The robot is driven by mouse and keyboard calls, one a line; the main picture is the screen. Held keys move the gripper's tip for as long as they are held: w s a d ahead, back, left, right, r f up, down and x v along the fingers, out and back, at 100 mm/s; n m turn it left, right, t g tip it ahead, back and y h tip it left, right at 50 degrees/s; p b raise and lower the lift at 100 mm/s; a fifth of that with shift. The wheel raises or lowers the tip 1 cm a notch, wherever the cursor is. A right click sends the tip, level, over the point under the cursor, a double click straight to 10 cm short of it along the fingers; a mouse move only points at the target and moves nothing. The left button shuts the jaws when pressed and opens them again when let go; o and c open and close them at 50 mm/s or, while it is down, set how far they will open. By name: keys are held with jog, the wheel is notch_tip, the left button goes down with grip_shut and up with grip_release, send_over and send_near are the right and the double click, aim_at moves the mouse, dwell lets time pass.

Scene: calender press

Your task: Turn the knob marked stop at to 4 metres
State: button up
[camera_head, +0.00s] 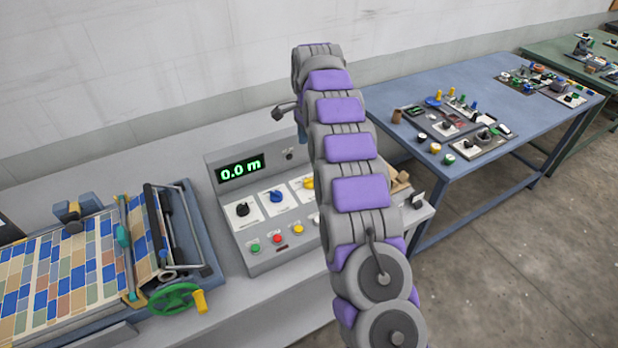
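The grey control panel (231,199) stands in the middle of the picture, with a green display (240,170) reading 0.0 m. A black knob (243,209), a blue knob (277,196) and a yellow knob (308,183) sit in a row on white plates. The lettering on the plates is too small to read, so I cannot tell which knob is marked stop at. My arm crosses in front of the panel's right part and may hide more controls. My gripper's fingers are hidden behind my arm.
Green, red and yellow buttons (299,229) line the panel's front. A press with a patterned sheet (60,275) and a green handwheel (177,298) stands left. A blue table (400,92) with several small devices stands right. Open concrete floor (520,260) lies at lower right.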

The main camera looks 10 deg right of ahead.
aim_at(310, 179)
notch_tip(310, 179, down, 14)
jog(key=shift+r+b, duration=0.2)
jog(key=shift+b, duration=0.9)
jog(key=c, duration=1)
jog(key=shift+c, duration=0.3)
